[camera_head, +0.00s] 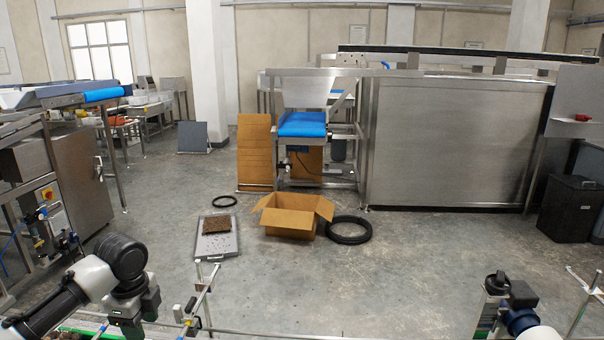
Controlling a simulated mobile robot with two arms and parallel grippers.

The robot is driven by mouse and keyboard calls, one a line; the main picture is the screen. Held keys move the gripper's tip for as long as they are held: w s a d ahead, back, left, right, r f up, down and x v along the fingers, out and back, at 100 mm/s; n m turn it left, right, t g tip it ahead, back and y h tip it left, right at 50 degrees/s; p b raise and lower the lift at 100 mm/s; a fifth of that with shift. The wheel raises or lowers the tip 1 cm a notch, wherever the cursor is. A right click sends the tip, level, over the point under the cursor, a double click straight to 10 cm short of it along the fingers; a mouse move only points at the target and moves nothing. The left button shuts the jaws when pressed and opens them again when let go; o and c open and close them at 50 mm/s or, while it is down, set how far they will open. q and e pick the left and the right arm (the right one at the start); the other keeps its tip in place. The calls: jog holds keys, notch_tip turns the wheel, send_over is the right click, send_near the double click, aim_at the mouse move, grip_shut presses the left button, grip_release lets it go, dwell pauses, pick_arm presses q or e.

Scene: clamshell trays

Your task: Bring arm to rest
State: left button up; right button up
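My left arm (122,258) comes in from the lower left, white with black joints, and bends down toward the bottom edge. Its wrist (130,305) shows, but its fingers are out of the frame below. Only a small part of my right arm (512,305) shows at the bottom right, with a black joint and a white link. Its fingers do not show either. I cannot see whether either arm holds anything. No clamshell tray can be made out clearly.
A thin metal rail (203,290) stands near the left arm. On the floor beyond are an open cardboard box (288,222), a black ring (349,230) and a grey tray (217,247). A metal cabinet (80,185) stands left.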

pick_arm(q)
jog(key=s+d+f+n+t+h, duration=0.15)
jog(key=s+d+f+n, duration=0.25)
jog(key=s+d+f, duration=1)
jog(key=s+a+n+t+y, duration=0.1)
jog(key=s+a+n+t, duration=0.15)
jog(key=s+n, duration=1.25)
notch_tip(320, 180, down, 24)
jog(key=s+m+g, duration=0.2)
jog(key=s+a+f+g, duration=0.1)
jog(key=s+a+f, duration=0.2)
jog(key=s+f, duration=1.3)
notch_tip(320, 180, down, 2)
jog(key=shift+s+f, duration=0.2)
jog(key=shift+s, duration=0.2)
